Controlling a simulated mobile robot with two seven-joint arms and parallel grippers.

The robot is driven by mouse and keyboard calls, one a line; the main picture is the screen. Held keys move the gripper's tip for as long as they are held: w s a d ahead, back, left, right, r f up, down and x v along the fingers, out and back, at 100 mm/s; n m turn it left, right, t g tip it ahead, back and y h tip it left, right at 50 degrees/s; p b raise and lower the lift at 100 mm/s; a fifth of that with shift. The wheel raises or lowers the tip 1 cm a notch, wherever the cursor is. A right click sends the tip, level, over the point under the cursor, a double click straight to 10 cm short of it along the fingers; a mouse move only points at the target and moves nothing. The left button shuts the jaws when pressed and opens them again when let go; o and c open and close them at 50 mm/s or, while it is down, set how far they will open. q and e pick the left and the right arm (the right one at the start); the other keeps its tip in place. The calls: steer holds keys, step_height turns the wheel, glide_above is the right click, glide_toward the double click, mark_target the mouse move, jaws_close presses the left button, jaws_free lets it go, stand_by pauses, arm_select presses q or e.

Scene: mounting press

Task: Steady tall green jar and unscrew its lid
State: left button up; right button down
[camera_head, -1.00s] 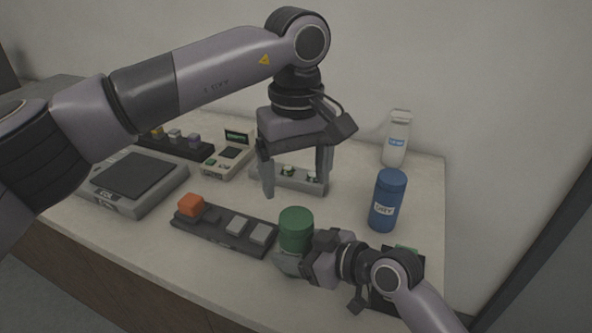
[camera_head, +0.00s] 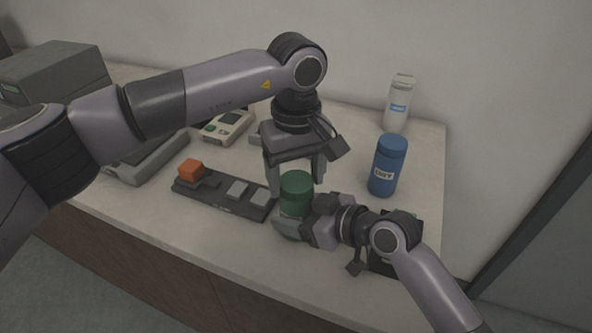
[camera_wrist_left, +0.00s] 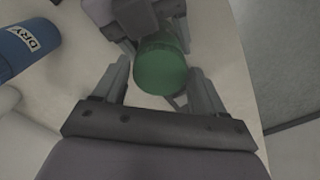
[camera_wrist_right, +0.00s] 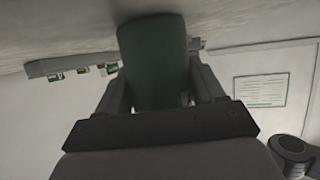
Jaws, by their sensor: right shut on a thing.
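The tall green jar (camera_head: 296,205) with its green lid (camera_head: 296,182) stands upright near the table's front. My right gripper (camera_head: 290,224) is shut on the jar's body from the right side; the right wrist view shows the jar (camera_wrist_right: 153,60) between its fingers. My left gripper (camera_head: 296,185) points down above the jar, its fingers open. In the left wrist view the lid (camera_wrist_left: 161,66) lies between the open fingers (camera_wrist_left: 160,80), with a gap on each side. I cannot tell how far the fingertips reach down beside the lid.
A blue bottle labelled DRY (camera_head: 387,165) stands to the right, with a white bottle (camera_head: 398,103) behind it. A dark tray with an orange block (camera_head: 223,194) lies just left of the jar. A black box (camera_head: 385,257) is beside my right arm.

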arm_select(q)
steer(key=c, duration=0.7)
steer(key=n, duration=1.3)
steer(key=shift+n, duration=0.3)
steer(key=o, duration=1.2)
steer(key=shift+c, duration=0.2)
steer(key=shift+r, duration=0.15)
